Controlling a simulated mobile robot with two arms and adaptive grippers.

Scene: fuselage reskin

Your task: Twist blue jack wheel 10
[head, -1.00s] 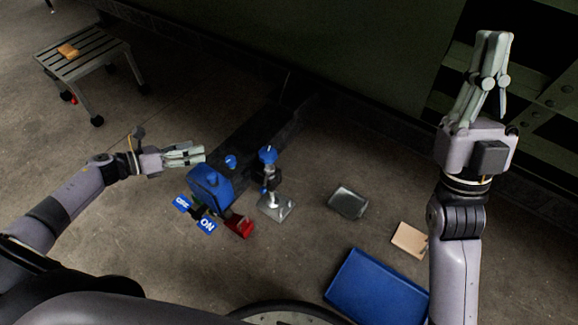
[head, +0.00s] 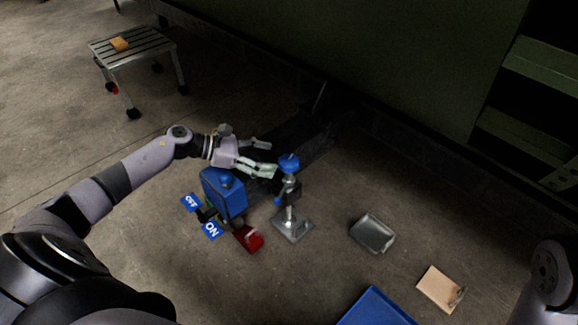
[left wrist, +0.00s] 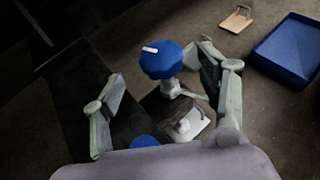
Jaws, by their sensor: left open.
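The blue jack wheel (head: 288,162) sits on top of an upright jack with a silver square base plate (head: 292,226) on the floor. In the left wrist view the wheel (left wrist: 161,62) shows from above with a white mark near its rim. My left gripper (head: 270,158) is open, just left of the wheel in the head view. In the left wrist view the wheel lies ahead, between the spread fingers, with no clear contact. My right gripper is out of view.
A blue box (head: 223,194) stands under my left forearm, with ON and OFF labels and a red pedal (head: 249,238) beside it. A metal tray (head: 372,233), a tan board (head: 440,289) and a blue tray (head: 372,310) lie to the right. A stool (head: 135,50) stands far left.

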